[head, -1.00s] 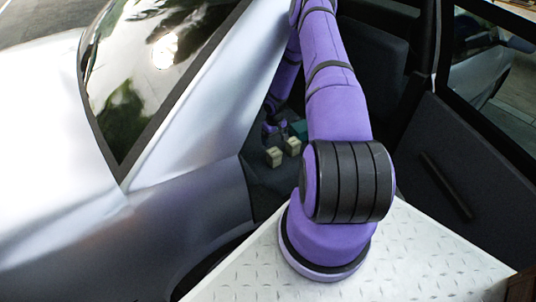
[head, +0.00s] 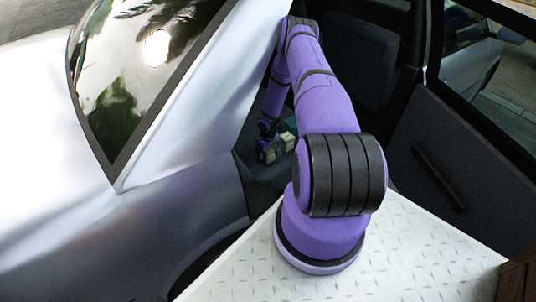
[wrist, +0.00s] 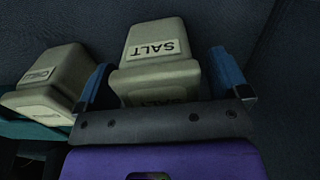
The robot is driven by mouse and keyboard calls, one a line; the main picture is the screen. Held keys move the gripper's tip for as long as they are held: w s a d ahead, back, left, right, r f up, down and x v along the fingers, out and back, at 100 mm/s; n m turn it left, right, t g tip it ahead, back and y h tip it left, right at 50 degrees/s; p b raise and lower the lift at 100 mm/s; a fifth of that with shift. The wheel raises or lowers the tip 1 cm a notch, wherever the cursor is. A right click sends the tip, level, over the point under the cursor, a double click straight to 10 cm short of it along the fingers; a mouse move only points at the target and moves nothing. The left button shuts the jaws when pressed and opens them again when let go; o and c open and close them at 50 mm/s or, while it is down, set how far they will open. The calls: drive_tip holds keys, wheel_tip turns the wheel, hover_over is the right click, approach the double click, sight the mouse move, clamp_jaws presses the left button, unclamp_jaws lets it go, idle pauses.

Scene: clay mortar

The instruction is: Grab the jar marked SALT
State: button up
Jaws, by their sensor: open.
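The jar marked SALT (wrist: 155,48) is a pale cream, tapered block-like jar in the middle of the wrist view. Its label appears upside down there. My gripper (wrist: 160,64) is open, with one blue finger on each side of this jar. The left finger looks close to the jar's side; I cannot tell whether either finger touches it. The jar's lower part is hidden behind the gripper's dark palm. In the head view, my gripper is small beside two pale jars, and their labels are too small to read.
A second cream jar (wrist: 50,80) stands just left of the left finger; its label is unreadable. A teal object (wrist: 30,131) lies below it. Dark car interior surfaces surround the jars. In the head view, the silver car body (head: 200,130) borders the door opening.

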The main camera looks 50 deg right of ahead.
drive_tip(key=c, duration=1.2)
drive_tip(key=shift+o, duration=0.2)
drive_tip(key=shift+r, duration=0.15)
